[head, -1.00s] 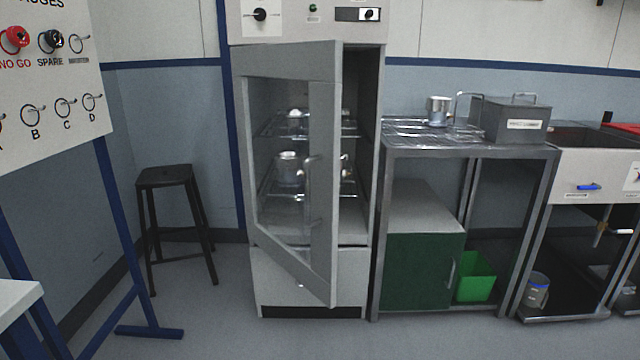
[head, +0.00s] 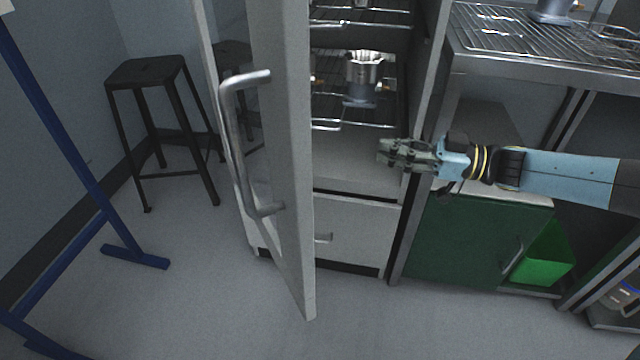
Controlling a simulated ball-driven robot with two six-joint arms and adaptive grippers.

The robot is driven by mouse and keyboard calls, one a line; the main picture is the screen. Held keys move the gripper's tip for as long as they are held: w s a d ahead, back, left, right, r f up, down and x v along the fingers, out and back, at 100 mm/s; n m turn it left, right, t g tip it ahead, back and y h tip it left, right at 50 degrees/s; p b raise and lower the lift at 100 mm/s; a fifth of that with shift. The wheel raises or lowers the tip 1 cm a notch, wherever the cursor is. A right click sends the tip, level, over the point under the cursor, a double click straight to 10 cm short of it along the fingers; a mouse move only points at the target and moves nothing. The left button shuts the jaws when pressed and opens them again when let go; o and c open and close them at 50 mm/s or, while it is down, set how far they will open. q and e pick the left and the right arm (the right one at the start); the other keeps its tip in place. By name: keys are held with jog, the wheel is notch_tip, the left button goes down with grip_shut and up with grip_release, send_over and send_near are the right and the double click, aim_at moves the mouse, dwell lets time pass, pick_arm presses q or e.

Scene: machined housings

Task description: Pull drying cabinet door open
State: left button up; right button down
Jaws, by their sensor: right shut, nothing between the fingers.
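The drying cabinet door (head: 283,150) stands wide open in the head view, swung out to the left and seen nearly edge-on. Its bar handle (head: 236,150) is on the door's left face. The cabinet interior shows wire shelves (head: 345,124) with a metal housing (head: 362,78) on one. My right gripper (head: 382,150) reaches in from the right in front of the cabinet opening, to the right of the door and apart from it. It is shut and empty. My left gripper is not in view.
A dark stool (head: 147,75) stands behind the door at the left, near a blue stand leg (head: 60,110). A wire-topped bench (head: 545,45) with a green cupboard door (head: 470,235) and a green bin (head: 542,258) is at right. The floor in front is clear.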

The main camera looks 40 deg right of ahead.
jog(key=s+a+r+n+g+y+b, duration=0.2)
jog(key=s+a+r+n+g+y, duration=0.55)
jog(key=g, duration=0.45)
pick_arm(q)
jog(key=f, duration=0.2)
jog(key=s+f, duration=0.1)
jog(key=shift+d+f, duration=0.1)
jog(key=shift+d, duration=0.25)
pick_arm(e)
jog(key=w+a+r, duration=0.2)
jog(key=w+a, duration=0.1)
jog(key=a, duration=0.8)
jog(key=shift+w+a+t+h, duration=0.15)
jog(key=shift+a+t+h, duration=0.15)
jog(key=shift+h, duration=0.05)
jog(key=shift+n, duration=0.25)
